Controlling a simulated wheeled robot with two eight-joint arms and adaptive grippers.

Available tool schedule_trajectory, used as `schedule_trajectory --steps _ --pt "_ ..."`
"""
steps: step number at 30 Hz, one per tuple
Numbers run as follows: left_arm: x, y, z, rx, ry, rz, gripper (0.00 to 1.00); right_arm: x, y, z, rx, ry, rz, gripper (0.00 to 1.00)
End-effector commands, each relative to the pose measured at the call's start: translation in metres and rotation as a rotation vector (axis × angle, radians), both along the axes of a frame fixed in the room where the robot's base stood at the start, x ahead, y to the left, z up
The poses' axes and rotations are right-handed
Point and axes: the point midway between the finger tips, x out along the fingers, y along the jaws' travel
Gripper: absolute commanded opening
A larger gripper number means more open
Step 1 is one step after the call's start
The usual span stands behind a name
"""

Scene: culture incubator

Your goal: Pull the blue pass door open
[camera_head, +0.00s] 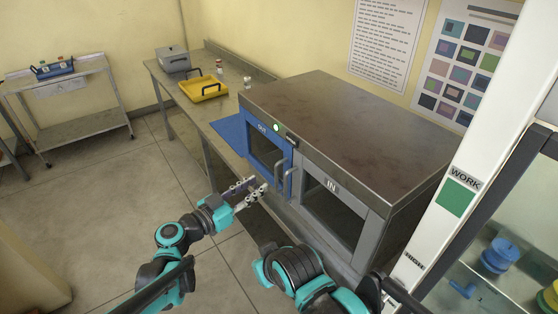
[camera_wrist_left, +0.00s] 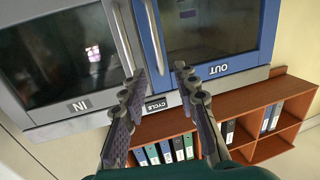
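The blue pass door (camera_head: 264,152), marked OUT, is on the left of the front of a grey steel pass box and looks shut. It also shows in the left wrist view (camera_wrist_left: 226,70), where the picture is upside down. Its upright metal handle (camera_wrist_left: 155,38) is beside the handle of the grey IN door (camera_wrist_left: 119,38). My left gripper (camera_head: 252,192) is in front of the doors. In the left wrist view its two fingers (camera_wrist_left: 158,86) are spread with nothing between them, and the blue door's handle is ahead of the gap. My right gripper is not visible.
The grey IN door (camera_head: 331,212) is right of the blue door. A green light (camera_head: 276,127) is lit above the doors. A bench behind holds a yellow tray (camera_head: 204,90) and a blue mat (camera_head: 230,134). A white WORK cabinet (camera_head: 468,165) stands at the right.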

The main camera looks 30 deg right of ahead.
Motion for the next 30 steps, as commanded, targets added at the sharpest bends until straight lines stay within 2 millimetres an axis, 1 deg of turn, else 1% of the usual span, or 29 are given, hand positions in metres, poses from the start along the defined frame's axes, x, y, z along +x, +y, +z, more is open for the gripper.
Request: schedule_trajectory --steps 1,8,15,18,23,30 --pt "0.001 -0.006 0.0 -0.019 -0.015 -0.008 0.3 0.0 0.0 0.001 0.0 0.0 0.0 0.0" --pt "0.005 -0.027 -0.001 -0.041 -0.037 -0.017 0.3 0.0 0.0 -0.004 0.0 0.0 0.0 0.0" --pt "0.016 -0.066 -0.002 -0.041 -0.036 -0.016 0.3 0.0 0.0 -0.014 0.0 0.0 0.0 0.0" --pt "0.02 -0.077 -0.001 -0.041 -0.036 -0.016 0.3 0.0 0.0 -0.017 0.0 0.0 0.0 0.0" --pt "0.023 -0.086 0.0 -0.041 -0.036 -0.014 0.3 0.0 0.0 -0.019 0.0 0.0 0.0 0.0" --pt "0.023 -0.087 0.0 -0.04 -0.036 -0.014 0.3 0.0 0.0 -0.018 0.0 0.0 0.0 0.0"
